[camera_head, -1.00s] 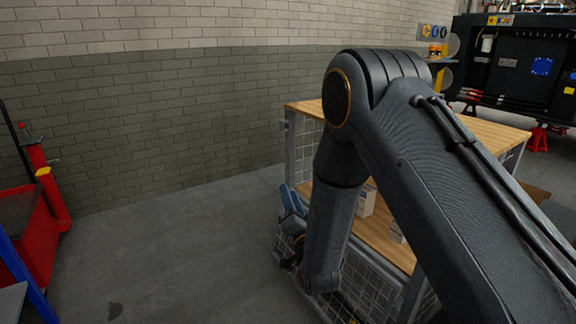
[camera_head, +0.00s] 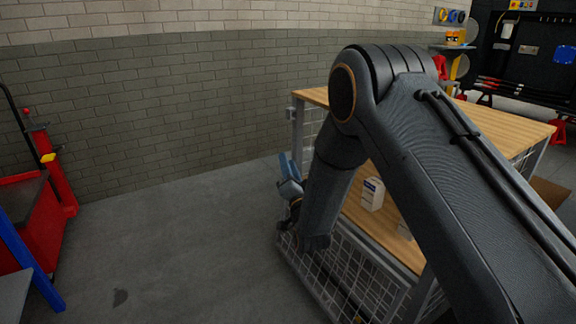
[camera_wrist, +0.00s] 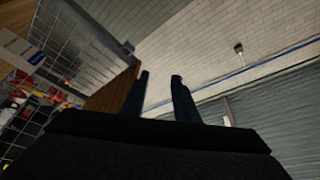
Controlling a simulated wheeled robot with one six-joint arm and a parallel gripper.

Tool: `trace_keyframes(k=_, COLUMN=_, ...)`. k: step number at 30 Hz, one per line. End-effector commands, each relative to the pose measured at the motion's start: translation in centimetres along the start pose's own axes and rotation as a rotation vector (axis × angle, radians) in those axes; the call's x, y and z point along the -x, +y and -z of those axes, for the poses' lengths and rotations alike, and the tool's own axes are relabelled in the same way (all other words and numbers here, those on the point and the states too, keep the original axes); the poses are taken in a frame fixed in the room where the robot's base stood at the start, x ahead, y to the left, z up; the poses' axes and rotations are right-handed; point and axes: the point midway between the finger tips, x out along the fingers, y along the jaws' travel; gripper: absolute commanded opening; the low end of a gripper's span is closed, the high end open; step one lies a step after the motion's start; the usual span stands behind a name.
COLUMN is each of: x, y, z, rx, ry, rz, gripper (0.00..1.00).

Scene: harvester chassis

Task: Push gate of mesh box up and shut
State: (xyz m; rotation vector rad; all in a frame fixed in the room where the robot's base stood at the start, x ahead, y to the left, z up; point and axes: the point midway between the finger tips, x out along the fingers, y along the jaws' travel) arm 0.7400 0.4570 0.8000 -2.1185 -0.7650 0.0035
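The mesh box (camera_head: 404,301) is a metal-framed wire cage under a wooden-topped bench. Its mesh gate (camera_head: 352,272) shows low in the head view, just right of and below my wrist; its exact tilt is hard to tell. My gripper (camera_head: 289,183) is at the bench's left front, with its bluish fingers pointing up and away; my forearm hides part of the gate. In the wrist view my gripper (camera_wrist: 160,88) has two dark fingers apart with nothing between them. I cannot tell whether my wrist touches the gate.
A white carton (camera_head: 372,194) stands on the wooden shelf; wire mesh (camera_wrist: 75,45) fills the wrist view's upper left. A red trolley (camera_head: 45,205) and blue post (camera_head: 28,262) stand at left. The grey floor (camera_head: 190,235) between them and the bench is clear.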

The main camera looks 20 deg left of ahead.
Motion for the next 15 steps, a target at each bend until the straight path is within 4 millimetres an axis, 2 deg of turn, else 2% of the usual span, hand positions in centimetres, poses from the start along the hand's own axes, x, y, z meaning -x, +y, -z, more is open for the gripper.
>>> trace_keyframes(k=6, x=-0.03, y=0.08, z=0.06, rx=0.0, ry=0.001, rz=-0.001, gripper=0.28)
trace_keyframes(k=11, x=-0.02, y=0.09, z=0.08, rx=0.0, ry=0.001, rz=-0.001, gripper=0.01)
trace_keyframes(k=15, x=-0.02, y=0.09, z=0.08, rx=0.0, ry=0.001, rz=-0.001, gripper=0.0)
